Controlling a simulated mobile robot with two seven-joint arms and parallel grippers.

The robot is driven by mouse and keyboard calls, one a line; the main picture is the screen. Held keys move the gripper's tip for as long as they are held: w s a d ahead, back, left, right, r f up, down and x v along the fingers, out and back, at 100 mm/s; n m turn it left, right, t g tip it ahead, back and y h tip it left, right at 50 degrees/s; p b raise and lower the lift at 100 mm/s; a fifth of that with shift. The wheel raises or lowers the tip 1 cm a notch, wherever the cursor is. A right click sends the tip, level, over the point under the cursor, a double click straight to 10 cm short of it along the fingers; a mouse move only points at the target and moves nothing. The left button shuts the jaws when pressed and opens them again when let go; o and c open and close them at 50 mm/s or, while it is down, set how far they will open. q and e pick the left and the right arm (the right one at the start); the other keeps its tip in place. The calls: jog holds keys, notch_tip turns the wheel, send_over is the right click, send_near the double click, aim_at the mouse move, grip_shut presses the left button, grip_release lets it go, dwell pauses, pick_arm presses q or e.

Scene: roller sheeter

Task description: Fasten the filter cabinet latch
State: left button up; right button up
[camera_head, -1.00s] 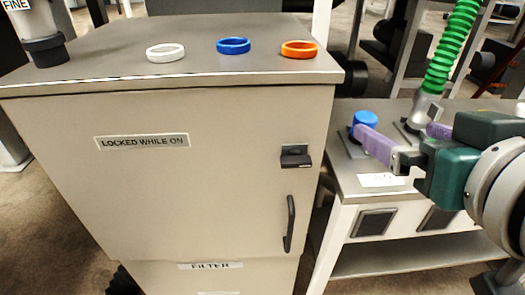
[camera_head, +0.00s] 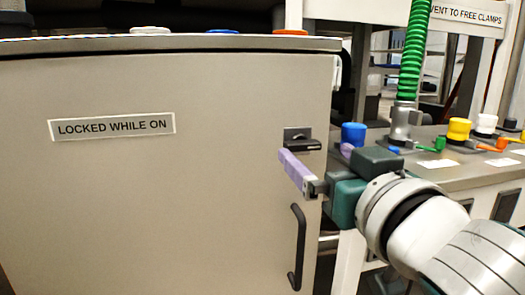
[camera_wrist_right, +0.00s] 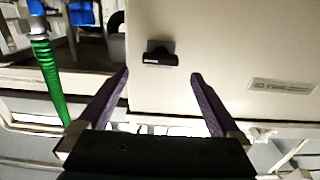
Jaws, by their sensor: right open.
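The filter cabinet (camera_head: 180,190) has a pale grey front filling the left of the head view. Its small black latch (camera_head: 300,141) sits at the upper right of the door, above the black door handle (camera_head: 298,247). The latch also shows in the right wrist view (camera_wrist_right: 160,57), just beyond the fingertips and between their lines. My right gripper (camera_head: 313,152) is open and empty in front of the latch, its purple fingers apart; it also shows in the wrist view (camera_wrist_right: 159,74). I see no contact with the latch. My left gripper is not in view.
A "LOCKED WHILE ON" label (camera_head: 112,127) is on the cabinet front. White, blue and orange rings lie on the cabinet top (camera_head: 60,45). On the right, a bench (camera_head: 480,170) carries a blue knob (camera_head: 353,133), a green hose (camera_head: 413,55) and a yellow knob (camera_head: 459,129).

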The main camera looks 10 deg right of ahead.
aim_at(305, 145)
jog(key=w+b, duration=0.1)
jog(key=w, duration=0.4)
jog(key=shift+w+a, duration=0.1)
jog(key=shift+w, duration=0.05)
jog(key=c, duration=1.4)
